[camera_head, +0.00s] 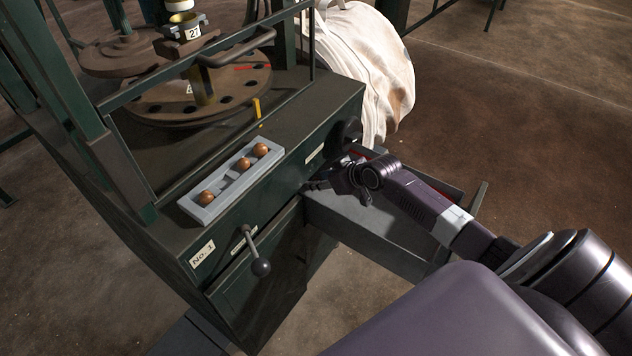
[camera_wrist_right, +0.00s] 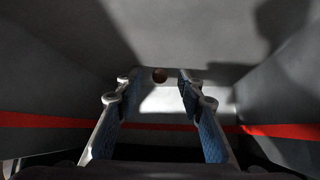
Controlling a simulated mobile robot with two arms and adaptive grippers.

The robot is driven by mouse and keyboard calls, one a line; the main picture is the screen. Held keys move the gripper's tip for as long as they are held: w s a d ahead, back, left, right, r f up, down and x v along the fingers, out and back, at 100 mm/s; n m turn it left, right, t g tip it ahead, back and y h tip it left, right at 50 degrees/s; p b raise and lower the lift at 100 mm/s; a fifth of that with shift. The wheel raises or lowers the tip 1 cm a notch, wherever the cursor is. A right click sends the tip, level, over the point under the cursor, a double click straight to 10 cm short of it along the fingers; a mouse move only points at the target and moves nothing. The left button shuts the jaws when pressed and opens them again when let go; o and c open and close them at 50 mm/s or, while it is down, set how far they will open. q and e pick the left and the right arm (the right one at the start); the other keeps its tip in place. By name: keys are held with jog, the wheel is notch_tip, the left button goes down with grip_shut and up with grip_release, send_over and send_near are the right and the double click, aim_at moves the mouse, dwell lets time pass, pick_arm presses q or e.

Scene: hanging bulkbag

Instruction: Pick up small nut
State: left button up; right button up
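My right gripper (camera_head: 338,185) reaches into the open grey drawer (camera_head: 385,236) from the right in the head view. In the right wrist view, the fingers of this gripper (camera_wrist_right: 158,78) are apart with nothing held between them. A small round brown thing (camera_wrist_right: 159,75) shows between the fingertips, against the grey inside of the drawer. It may be the small nut, but it is too small to tell its shape. I cannot make it out in the head view, where the gripper and drawer walls may hide it. My left gripper is not in view.
A grey tray (camera_head: 223,183) with three round copper-coloured pieces stands on the green machine's ledge. A lever with a black knob (camera_head: 261,268) sticks out in front. A large white bag (camera_head: 365,60) is behind. A red stripe (camera_wrist_right: 270,130) runs along the drawer's walls.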

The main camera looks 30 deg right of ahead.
jog(key=shift+c, duration=0.2)
jog(key=c, duration=0.8)
